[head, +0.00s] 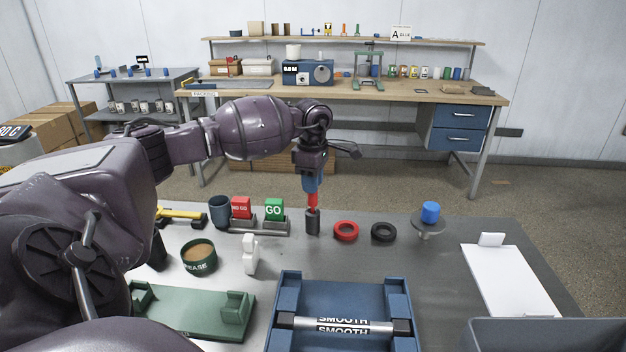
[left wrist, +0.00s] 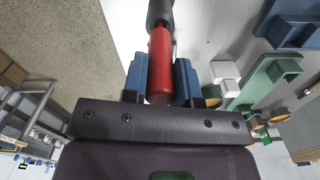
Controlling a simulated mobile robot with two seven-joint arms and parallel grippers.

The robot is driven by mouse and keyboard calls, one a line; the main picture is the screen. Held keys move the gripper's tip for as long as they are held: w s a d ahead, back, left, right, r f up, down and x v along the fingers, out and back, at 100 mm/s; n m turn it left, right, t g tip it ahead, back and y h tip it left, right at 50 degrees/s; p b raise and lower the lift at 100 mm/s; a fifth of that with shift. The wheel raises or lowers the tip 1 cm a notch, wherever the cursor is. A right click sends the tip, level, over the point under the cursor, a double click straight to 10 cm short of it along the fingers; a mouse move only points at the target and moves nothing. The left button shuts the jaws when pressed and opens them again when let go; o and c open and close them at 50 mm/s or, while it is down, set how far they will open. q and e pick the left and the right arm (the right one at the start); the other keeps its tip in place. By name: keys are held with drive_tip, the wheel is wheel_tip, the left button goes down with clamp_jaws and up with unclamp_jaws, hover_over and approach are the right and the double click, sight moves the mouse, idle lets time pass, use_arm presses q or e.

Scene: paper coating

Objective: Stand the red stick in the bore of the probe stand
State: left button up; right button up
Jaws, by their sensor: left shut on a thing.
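My left gripper (head: 312,183) points down over the table and is shut on the red stick (head: 312,202). The stick is about upright. It shows in the left wrist view (left wrist: 160,62) between the blue fingers (left wrist: 160,84). The probe stand (head: 312,223), a dark upright cylinder, is directly below the stick and also shows in the left wrist view (left wrist: 159,12). The stick's lower end meets the top of the stand; I cannot tell how deep it sits in the bore, which is hidden. My right gripper is not in view.
A red ring (head: 346,231) and a black ring (head: 383,232) lie right of the stand. The NO GO and GO blocks (head: 274,210) stand left in a grey holder. A white piece (head: 250,255) and a blue cradle (head: 344,294) with a roller are nearer.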

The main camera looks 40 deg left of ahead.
use_arm(q)
drive_tip(key=shift+f+b, duration=0.3)
drive_tip(key=shift+f, duration=0.45)
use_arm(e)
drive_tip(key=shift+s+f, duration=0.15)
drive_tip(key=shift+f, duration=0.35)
use_arm(q)
drive_tip(key=o, duration=1)
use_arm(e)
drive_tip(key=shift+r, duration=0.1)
use_arm(q)
wheel_tip(320, 180, up, 3)
drive_tip(key=shift+w+r, duration=0.1)
drive_tip(key=shift+r, duration=0.05)
wheel_tip(320, 180, up, 6)
drive_tip(key=shift+f, duration=0.1)
drive_tip(key=shift+r, duration=0.9)
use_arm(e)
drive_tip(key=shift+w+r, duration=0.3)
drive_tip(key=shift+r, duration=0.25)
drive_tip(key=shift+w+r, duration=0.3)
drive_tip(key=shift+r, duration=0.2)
